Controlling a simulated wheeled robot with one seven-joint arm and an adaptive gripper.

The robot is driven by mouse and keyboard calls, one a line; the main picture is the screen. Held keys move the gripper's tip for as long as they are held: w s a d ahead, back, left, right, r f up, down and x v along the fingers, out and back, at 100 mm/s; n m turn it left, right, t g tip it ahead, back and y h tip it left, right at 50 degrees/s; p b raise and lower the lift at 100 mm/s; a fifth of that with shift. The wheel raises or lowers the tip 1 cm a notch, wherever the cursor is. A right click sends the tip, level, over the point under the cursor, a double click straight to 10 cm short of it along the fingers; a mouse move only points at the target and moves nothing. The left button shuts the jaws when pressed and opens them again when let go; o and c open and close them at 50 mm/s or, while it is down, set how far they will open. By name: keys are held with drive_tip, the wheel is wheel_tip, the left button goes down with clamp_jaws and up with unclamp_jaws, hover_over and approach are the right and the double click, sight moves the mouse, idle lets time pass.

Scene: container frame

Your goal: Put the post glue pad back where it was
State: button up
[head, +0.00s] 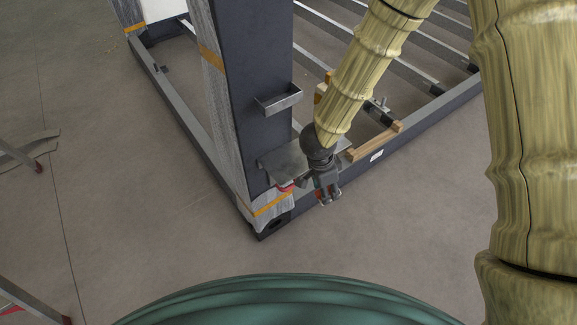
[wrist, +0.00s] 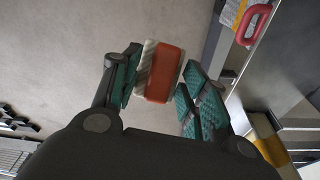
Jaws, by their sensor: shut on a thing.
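The post glue pad (wrist: 163,72), a small block with an orange-red face and a pale, whitish side, is held between the two teal-padded fingers of my gripper (wrist: 158,82) in the wrist view. In the head view my gripper (head: 329,196) hangs in front of the frame's lower beam, just right of the post's foot. Only a small bit of red from the pad shows there. The dark post (head: 250,90) of the container frame stands left of my gripper, with wrapping along its left side.
A metal shelf plate (head: 287,160) juts from the post beside my gripper, with a small metal bracket (head: 277,99) above it. A red ring-like thing (wrist: 253,25) lies near the post's foot. Wooden pieces (head: 375,142) rest on the frame at right. The floor in front is clear.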

drive_tip(key=a+m+y, duration=0.1)
drive_tip(key=s+a+m, duration=0.1)
drive_tip(key=shift+a+r+m+g+y+b, duration=0.1)
drive_tip(key=shift+m+g+y+b, duration=0.25)
drive_tip(key=shift+m+g+y, duration=0.05)
drive_tip(key=shift+s+a+r+m+t+y+b, duration=1.15)
drive_tip(key=shift+a+r+m+y, duration=0.95)
drive_tip(key=shift+a+m, duration=2)
drive_tip(key=shift+n, duration=0.3)
drive_tip(key=w+p, duration=0.2)
drive_tip(key=w, duration=0.3)
drive_tip(key=w+f+p, duration=0.1)
drive_tip(key=w+p, duration=0.1)
drive_tip(key=w, duration=0.3)
drive_tip(key=w+p, duration=0.2)
drive_tip(key=w, duration=0.3)
drive_tip(key=shift+w+d+f, duration=0.1)
drive_tip(key=shift+d+f, duration=0.05)
drive_tip(key=shift+f, duration=0.1)
drive_tip(key=shift+f+b, duration=0.5)
drive_tip(key=shift+f, duration=1.3)
drive_tip(key=shift+f, duration=0.15)
drive_tip(key=o, duration=0.9)
drive_tip(key=shift+r, duration=0.2)
